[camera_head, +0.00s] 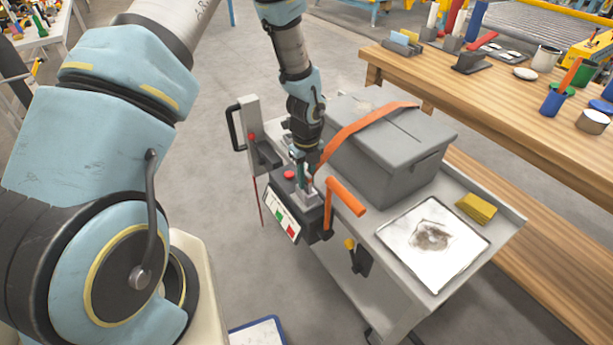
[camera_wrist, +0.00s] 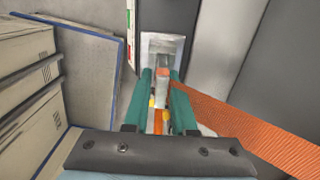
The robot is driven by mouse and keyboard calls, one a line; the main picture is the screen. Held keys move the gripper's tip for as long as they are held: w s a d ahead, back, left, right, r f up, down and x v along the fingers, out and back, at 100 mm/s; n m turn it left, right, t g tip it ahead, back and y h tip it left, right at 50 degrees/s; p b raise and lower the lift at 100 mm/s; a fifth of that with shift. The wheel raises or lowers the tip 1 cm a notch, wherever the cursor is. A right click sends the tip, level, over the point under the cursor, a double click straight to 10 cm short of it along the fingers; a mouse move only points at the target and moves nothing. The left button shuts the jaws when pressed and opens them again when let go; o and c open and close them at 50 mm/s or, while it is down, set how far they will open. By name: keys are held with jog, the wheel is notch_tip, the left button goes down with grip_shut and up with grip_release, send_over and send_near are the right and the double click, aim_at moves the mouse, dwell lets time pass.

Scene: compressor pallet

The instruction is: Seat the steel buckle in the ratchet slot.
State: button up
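My gripper (camera_head: 302,172) points down over the ratchet unit (camera_head: 300,200) on the cart's near left corner. In the wrist view its two teal fingers (camera_wrist: 162,78) stand on either side of the small steel buckle (camera_wrist: 161,90), which appears gripped between them. The orange strap (camera_head: 365,125) runs over the grey box down to the gripper; it also shows in the wrist view (camera_wrist: 240,120), reaching the fingers from the right. A bright metal piece of the ratchet (camera_wrist: 162,46), seemingly the slot, lies just beyond the fingertips. Whether the buckle touches it cannot be told.
The grey box (camera_head: 390,150) stands close right of my gripper. A stained white sheet (camera_head: 433,240) and yellow block (camera_head: 476,208) lie on the cart (camera_head: 385,285). A wooden bench (camera_head: 480,90) stands behind at right.

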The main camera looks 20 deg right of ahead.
jog(key=shift+o, duration=1.3)
jog(key=shift+r, duration=0.1)
jog(key=shift+r, duration=0.1)
